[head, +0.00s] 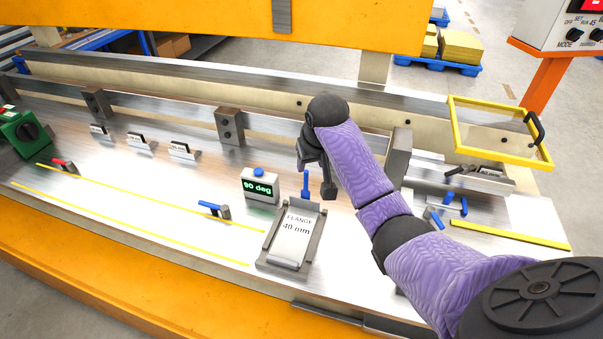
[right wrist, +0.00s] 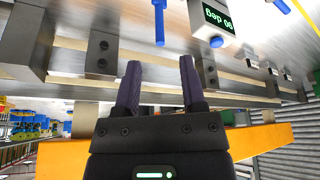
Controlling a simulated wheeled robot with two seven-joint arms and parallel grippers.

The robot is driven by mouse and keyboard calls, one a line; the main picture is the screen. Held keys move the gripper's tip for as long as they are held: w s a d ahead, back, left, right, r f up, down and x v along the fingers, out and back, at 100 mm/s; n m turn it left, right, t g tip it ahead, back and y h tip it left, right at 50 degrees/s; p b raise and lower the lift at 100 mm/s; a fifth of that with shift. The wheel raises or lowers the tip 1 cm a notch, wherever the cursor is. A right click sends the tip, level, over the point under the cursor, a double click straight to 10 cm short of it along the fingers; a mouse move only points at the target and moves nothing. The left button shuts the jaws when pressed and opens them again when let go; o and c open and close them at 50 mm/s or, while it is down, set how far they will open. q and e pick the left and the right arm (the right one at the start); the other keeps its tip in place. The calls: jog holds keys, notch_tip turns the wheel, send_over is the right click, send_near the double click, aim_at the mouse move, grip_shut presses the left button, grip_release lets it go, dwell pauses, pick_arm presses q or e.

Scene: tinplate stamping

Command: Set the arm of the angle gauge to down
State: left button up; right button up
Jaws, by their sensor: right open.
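The angle gauge (head: 261,186) is a grey box with a green "90 deg" display and a blue button on top. It also shows upside down at the top of the right wrist view (right wrist: 216,18). A blue upright arm (head: 306,184) stands just right of the box, behind the "FLANGE 40 mm" plate (head: 292,238); it also shows in the right wrist view (right wrist: 159,22). My right gripper (head: 316,178) is open and empty, close to the blue arm in the head view. The wrist view shows its fingers (right wrist: 159,84) apart with nothing between them. My left gripper is out of view.
Blue-handled clamps (head: 214,209) and (head: 433,217) stand on the bench to either side. A yellow-framed clear guard (head: 500,130) is at the right.

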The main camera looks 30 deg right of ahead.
aim_at(307, 175)
jog(key=b+x, duration=0.1)
jog(key=x, duration=0.1)
jog(key=b+x, duration=0.1)
jog(key=x, duration=0.2)
jog(key=b+x, duration=0.1)
jog(key=x, duration=0.2)
jog(key=shift+w+d+b, duration=0.15)
jog(key=shift+w+b, duration=0.2)
jog(key=shift+w+d+f, duration=0.1)
jog(key=shift+w+f, duration=0.15)
jog(key=shift+f, duration=0.15)
grip_shut()
